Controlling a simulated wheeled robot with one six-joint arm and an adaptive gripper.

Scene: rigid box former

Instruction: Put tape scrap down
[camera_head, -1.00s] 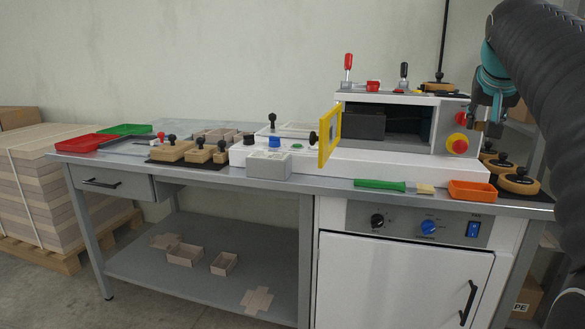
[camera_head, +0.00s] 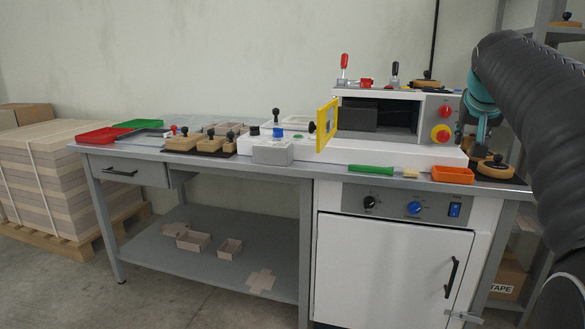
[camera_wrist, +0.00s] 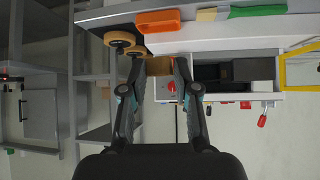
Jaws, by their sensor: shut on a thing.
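My gripper (camera_wrist: 159,58) is shut on a small tan-brown piece, which I take to be the tape scrap (camera_wrist: 159,68), in the wrist view. The piece sits between the two fingertips. In the head view my gripper (camera_head: 480,138) hangs at the right end of the bench, above and right of the orange tray, and the scrap is too small to make out there. The orange tray (camera_head: 452,174) lies near the bench's front right edge; it also shows at the top of the wrist view (camera_wrist: 158,20).
Round wooden pieces with black knobs (camera_head: 494,168) stand right of the orange tray. A green-handled tool (camera_head: 371,169) lies left of it. The white machine (camera_head: 400,151) with a red button and yellow frame (camera_head: 327,126) stands behind. Red (camera_head: 104,134) and green trays (camera_head: 138,124) are far left.

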